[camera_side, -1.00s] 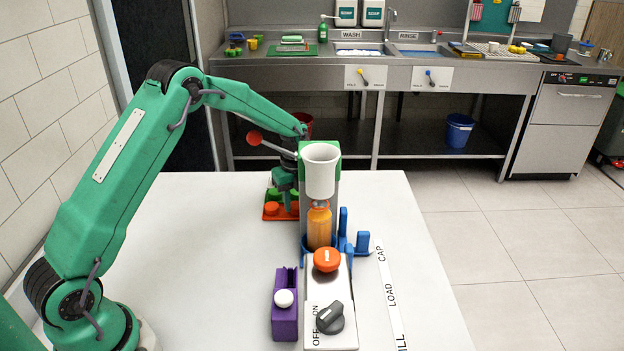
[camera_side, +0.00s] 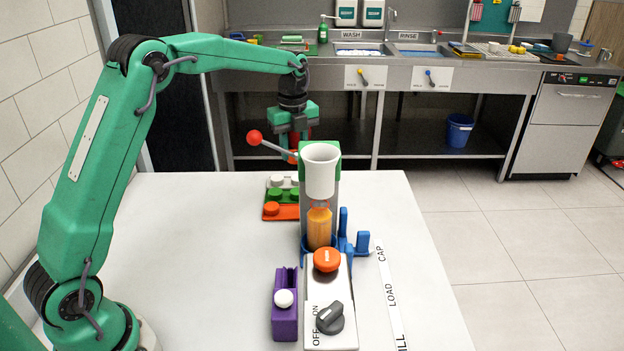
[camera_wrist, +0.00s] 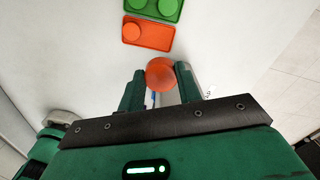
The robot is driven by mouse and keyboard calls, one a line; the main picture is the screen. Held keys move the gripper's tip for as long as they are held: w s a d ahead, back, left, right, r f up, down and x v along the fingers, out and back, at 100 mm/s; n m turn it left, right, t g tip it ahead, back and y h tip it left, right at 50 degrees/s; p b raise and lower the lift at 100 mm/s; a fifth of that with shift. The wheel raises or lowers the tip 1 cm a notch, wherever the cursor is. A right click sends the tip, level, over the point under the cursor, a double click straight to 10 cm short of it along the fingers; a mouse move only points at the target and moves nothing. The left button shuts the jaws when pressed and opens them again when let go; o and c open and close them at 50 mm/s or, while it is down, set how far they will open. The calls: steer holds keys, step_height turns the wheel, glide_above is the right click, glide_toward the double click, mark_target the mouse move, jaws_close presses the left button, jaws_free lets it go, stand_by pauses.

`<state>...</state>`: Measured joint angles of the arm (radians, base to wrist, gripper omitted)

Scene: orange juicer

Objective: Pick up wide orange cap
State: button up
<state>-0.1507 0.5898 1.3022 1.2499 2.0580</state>
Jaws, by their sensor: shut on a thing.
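My gripper (camera_side: 293,143) is raised above the table, behind the juicer in the side view. It is shut on the wide orange cap (camera_side: 292,157), which is partly hidden behind the juicer's lever. In the wrist view the round orange cap (camera_wrist: 161,73) sits between my two fingertips (camera_wrist: 160,80), clear of the tray. The orange tray (camera_side: 290,212) below holds one smaller orange cap (camera_side: 271,209) on its left; its right part is bare. The orange tray also shows in the wrist view (camera_wrist: 155,38).
The juicer's lever with a red ball (camera_side: 254,137) reaches close to my gripper. A white funnel (camera_side: 320,170) stands over an orange bottle (camera_side: 319,228). Green (camera_side: 284,196) and white caps lie beyond the orange tray. A purple holder (camera_side: 284,310) stands at the front. The table's left side is clear.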

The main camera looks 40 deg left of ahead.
steer(key=shift+r, duration=0.8)
step_height(320, 180, up, 20)
steer(key=s+d, duration=0.4)
steer(key=d, duration=0.4)
steer(key=s+d, duration=0.3)
steer(key=d, duration=0.4)
steer(key=shift+f, duration=2.4)
steer(key=shift+f, duration=0.25)
steer(key=shift+f, duration=2.45)
steer(key=shift+f, duration=0.1)
